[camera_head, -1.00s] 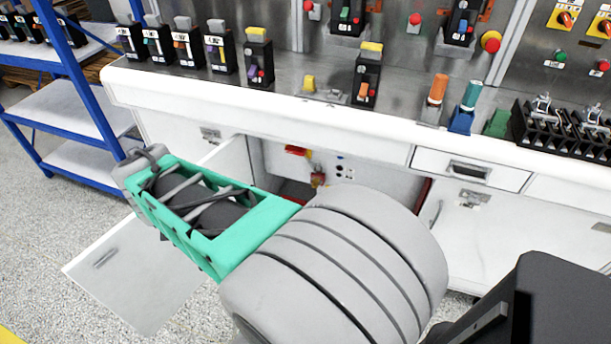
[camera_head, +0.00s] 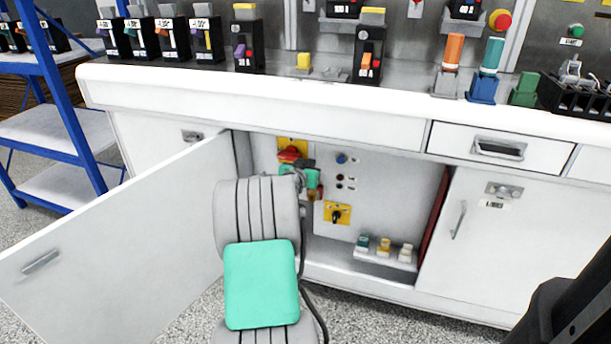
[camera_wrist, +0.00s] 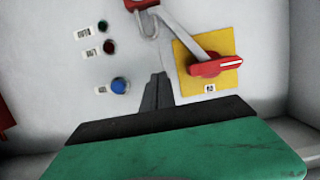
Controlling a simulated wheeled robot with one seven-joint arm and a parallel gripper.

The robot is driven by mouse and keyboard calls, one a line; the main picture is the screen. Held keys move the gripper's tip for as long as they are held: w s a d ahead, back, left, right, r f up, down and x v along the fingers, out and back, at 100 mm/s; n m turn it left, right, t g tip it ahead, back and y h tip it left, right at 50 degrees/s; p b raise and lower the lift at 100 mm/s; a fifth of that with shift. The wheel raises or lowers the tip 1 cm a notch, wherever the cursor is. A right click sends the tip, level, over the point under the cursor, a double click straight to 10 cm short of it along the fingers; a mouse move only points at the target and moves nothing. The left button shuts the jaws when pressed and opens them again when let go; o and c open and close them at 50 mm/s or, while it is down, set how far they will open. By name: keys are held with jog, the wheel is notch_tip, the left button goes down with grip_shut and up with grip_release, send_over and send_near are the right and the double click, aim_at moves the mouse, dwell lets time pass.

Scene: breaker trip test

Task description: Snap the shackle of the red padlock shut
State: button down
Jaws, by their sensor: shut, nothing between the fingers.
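In the wrist view the red padlock (camera_wrist: 141,4) is cut off by the top edge. A grey metal loop shows beside its body, and a grey bar runs from there to the red rotary handle (camera_wrist: 208,66) on a yellow plate. I cannot tell whether the shackle is seated in the body. My gripper (camera_wrist: 158,78) is shut and empty, its tips in front of the panel, apart from the padlock in the picture.
The open cabinet door (camera_head: 120,230) stands left of my arm. Inside are push buttons (camera_head: 341,158), a second yellow-plated switch (camera_head: 337,213) and a small rack (camera_head: 385,256) with several coloured pieces. The white counter (camera_head: 260,103) overhangs the opening.

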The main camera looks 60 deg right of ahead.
jog(key=d+f, duration=0.1)
jog(key=f+b, duration=0.1)
jog(key=d+f, duration=0.1)
jog(key=shift+w+d+f+b, duration=0.2)
jog(key=shift+d+f+b, duration=0.1)
jog(key=shift+f+b, duration=0.1)
jog(key=shift+f, duration=0.45)
jog(key=shift+f, duration=0.1)
notch_tip(320, 180, down, 2)
jog(key=shift+f+b, duration=0.25)
jog(key=shift+b, duration=0.9)
